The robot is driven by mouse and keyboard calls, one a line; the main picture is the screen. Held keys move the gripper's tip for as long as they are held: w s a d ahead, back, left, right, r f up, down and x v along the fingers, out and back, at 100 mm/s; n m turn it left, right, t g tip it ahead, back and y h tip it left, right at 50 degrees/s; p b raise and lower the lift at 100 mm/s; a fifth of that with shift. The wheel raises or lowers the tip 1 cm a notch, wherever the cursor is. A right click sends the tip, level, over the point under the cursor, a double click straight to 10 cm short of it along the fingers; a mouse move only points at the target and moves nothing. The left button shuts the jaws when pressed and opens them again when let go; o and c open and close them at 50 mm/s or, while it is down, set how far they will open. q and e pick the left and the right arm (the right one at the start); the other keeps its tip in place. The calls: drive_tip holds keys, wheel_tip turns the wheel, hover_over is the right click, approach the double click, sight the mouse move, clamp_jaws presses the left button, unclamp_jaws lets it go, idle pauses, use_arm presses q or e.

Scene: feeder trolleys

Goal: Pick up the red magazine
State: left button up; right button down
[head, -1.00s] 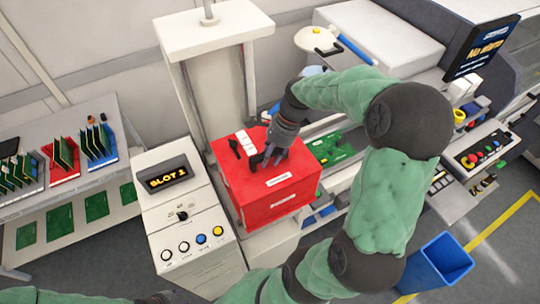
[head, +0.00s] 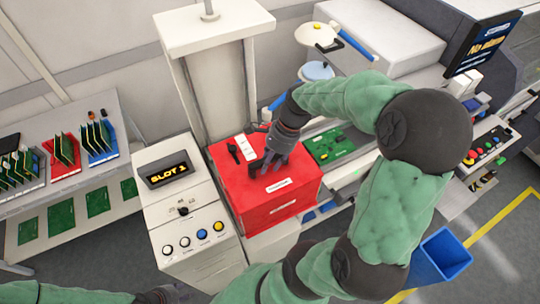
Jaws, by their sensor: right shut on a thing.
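The red magazine (head: 283,208) is a red box with white labels, in the middle of the head view. It sits upright in the feeder beside the SLOT 1 panel (head: 165,175). My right gripper (head: 265,168) is on its top, shut on it; the exact grip is partly hidden by the fingers. A white strip and a small black part show on the top beside the fingers. My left gripper (head: 168,295) is at the bottom edge, partly cut off, and its jaws cannot be made out.
A white column (head: 215,95) stands behind the magazine. Left is a table (head: 118,165) with green boards in racks. A green board (head: 332,147) lies on the machine to the right. A blue bin (head: 445,255) stands on the floor at right.

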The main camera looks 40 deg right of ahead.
drive_tip(key=shift+s+a+r+p, duration=0.2)
drive_tip(key=shift+s+a+p, duration=0.45)
drive_tip(key=shift+s+a, duration=1.5)
drive_tip(key=s+a, duration=0.1)
drive_tip(key=a, duration=0.1)
drive_tip(key=s+a+p, duration=0.1)
drive_tip(key=s+a, duration=0.1)
drive_tip(key=shift+s+p, duration=0.1)
drive_tip(key=shift+p, duration=0.2)
